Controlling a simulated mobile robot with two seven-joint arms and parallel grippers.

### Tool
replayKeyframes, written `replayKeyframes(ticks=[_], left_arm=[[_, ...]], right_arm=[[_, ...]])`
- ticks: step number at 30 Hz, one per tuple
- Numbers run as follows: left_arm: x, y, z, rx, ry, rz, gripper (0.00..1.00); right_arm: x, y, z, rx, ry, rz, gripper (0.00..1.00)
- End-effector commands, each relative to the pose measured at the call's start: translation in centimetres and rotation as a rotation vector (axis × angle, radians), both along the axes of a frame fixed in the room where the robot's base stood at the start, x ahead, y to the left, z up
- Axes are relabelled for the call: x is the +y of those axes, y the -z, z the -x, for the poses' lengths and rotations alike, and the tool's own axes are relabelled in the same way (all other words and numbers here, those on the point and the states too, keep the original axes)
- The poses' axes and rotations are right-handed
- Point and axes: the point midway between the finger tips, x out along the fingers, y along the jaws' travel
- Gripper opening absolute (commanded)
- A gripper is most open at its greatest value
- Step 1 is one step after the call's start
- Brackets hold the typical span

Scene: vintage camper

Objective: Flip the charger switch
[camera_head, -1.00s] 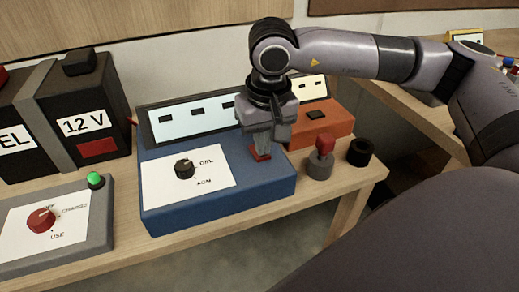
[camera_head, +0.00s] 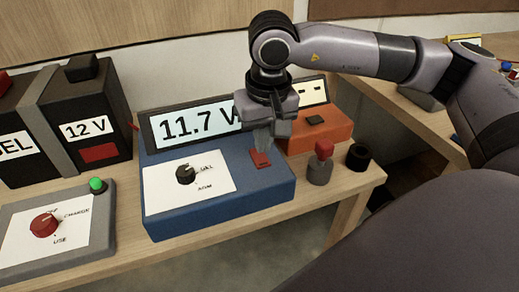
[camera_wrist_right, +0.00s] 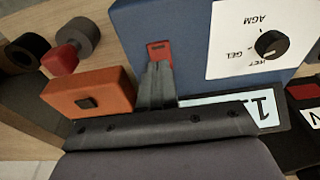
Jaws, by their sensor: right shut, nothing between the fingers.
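The blue charger (camera_head: 220,207) sits on the wooden bench, and its display (camera_head: 186,123) reads 11.7 V. Its red switch (camera_head: 261,159) is at the right of the top face; it also shows in the right wrist view (camera_wrist_right: 159,50). My right gripper (camera_head: 262,147) is shut and empty, pointing down right at the switch. Its fingertips (camera_wrist_right: 157,66) are touching or very close to the switch; I cannot tell which. A black knob (camera_head: 185,173) on the charger's white panel points toward the GEL label. My left gripper is not in view.
A 12 V battery (camera_head: 85,125) stands at the left. A grey box with a red knob (camera_head: 44,224) and green light (camera_head: 97,185) is in front of it. An orange box (camera_head: 318,131), a red-topped post (camera_head: 321,165) and a black ring (camera_head: 359,156) are at the right.

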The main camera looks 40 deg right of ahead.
Motion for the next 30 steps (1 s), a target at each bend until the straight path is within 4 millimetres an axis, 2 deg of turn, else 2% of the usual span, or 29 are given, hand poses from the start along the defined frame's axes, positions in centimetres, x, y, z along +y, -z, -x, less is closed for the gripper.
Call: replayKeyframes(ticks=[3,15,30], left_arm=[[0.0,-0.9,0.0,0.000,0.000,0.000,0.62],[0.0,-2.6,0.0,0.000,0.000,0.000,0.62],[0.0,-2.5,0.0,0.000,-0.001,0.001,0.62]], right_arm=[[0.0,-1.3,0.0,0.000,0.000,0.000,0.00],[0.0,-4.2,0.0,0.001,-0.001,-0.001,0.00],[0.0,-4.1,0.0,0.001,-0.001,0.000,0.00]])
